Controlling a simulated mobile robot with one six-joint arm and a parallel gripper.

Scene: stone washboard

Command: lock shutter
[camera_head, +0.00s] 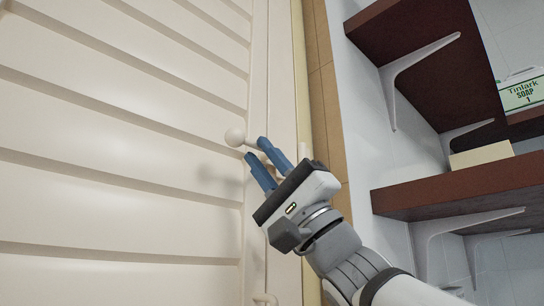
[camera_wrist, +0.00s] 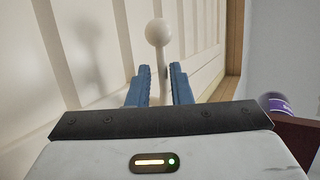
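The cream louvred shutter (camera_head: 110,150) fills the left of the head view and also shows in the wrist view (camera_wrist: 105,55). A cream lever with a round ball end (camera_head: 235,137) stands out near its right edge. In the wrist view the ball (camera_wrist: 158,32) is beyond my fingertips, and its stem (camera_wrist: 158,74) runs down between the fingers. My gripper (camera_head: 257,151) is open with its blue fingers around the stem; they also show in the wrist view (camera_wrist: 160,70). I cannot tell whether either finger touches the stem. The stem's base is hidden.
A tan wooden frame strip (camera_head: 325,110) runs beside the shutter. Dark shelves on white brackets (camera_head: 470,190) are at the right, with a soap box (camera_head: 522,93) on one. A small cream fitting (camera_head: 265,298) shows at the bottom edge. A purple-labelled item (camera_wrist: 275,103) is at the wrist view's right.

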